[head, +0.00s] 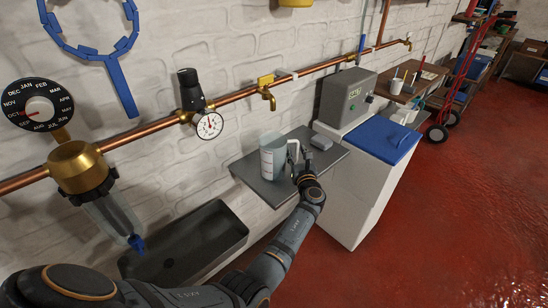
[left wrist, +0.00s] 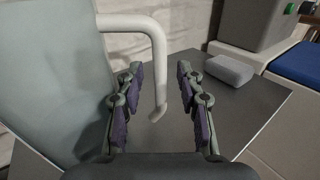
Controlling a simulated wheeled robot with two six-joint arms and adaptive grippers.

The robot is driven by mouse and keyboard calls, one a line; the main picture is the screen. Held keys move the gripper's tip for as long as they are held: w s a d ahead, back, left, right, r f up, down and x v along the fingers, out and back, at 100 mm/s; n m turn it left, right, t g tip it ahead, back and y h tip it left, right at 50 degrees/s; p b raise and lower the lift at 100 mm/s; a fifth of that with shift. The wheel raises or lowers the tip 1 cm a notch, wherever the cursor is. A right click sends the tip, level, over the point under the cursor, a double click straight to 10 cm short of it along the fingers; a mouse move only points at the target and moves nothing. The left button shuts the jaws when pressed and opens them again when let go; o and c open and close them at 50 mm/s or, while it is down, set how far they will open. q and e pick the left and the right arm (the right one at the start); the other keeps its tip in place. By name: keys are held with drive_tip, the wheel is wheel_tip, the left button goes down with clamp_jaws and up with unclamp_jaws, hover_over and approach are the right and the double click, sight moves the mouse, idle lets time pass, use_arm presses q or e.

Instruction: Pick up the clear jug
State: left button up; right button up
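The clear jug (head: 272,160) stands upright on a dark grey wall shelf (head: 245,171). It has a pale see-through body and a white handle (head: 293,146). My left gripper (head: 303,168) is at the jug's handle side. In the left wrist view the jug's body (left wrist: 52,85) fills the left side, and its white handle (left wrist: 157,60) hangs down between the two open fingers of the left gripper (left wrist: 158,88). The fingers appear apart from the handle, which is nearer the left finger. My right gripper is not in view.
A small grey block (head: 321,142) lies on the shelf right of the jug. A white cabinet with a blue lid (head: 382,138) and grey control box stands to the right. A dark sink (head: 185,245) is at lower left. Copper pipe with a brass tap (head: 267,93) runs above.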

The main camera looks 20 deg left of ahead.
use_arm(q)
clamp_jaws()
drive_tip(key=shift+r, duration=0.2)
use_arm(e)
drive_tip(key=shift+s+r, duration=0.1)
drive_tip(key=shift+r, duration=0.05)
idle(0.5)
